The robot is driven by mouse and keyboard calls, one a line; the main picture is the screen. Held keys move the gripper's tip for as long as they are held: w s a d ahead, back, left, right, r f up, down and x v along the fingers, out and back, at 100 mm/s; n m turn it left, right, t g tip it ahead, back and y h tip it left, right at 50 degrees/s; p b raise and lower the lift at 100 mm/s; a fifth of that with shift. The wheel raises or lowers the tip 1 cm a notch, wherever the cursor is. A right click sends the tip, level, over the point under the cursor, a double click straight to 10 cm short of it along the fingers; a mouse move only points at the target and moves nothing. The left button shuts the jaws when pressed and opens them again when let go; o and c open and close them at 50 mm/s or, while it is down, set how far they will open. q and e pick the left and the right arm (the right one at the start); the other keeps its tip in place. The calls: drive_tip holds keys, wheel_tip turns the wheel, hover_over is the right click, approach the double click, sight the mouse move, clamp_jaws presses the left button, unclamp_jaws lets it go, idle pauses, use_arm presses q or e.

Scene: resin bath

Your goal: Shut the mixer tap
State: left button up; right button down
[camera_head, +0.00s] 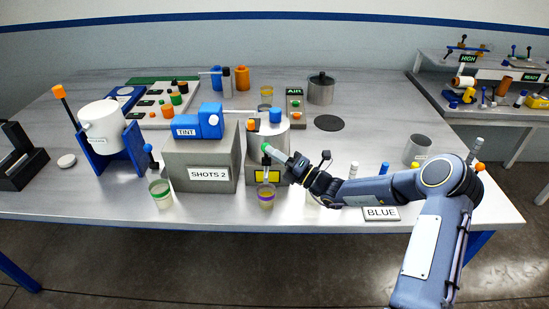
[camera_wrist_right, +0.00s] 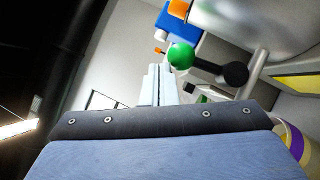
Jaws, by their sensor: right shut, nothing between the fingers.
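The mixer is a grey metal pot (camera_head: 281,131) on a grey stand with a yellow label (camera_head: 267,176). Its tap lever has a green ball knob (camera_head: 265,147), seen larger in the right wrist view (camera_wrist_right: 181,57), with a dark arm running right to a black ball (camera_wrist_right: 235,73). My right gripper (camera_head: 274,152) reaches in from the right. Its pale fingers (camera_wrist_right: 161,84) are shut and empty, with tips close to the green knob; I cannot tell whether they touch it. A cup with a purple band (camera_head: 266,196) stands below the tap. My left gripper is not in view.
The SHOTS 2 box (camera_head: 209,177) with the blue TINT unit (camera_head: 187,127) stands close left of the mixer. Another cup (camera_head: 161,194) is at its left. The BLUE sign (camera_head: 380,213) lies near the front edge. A grey can (camera_head: 418,149) stands at the right.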

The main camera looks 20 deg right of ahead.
drive_tip(key=shift+w+d+r, duration=0.1)
drive_tip(key=shift+w+r, duration=0.05)
drive_tip(key=shift+w, duration=0.1)
idle(0.6)
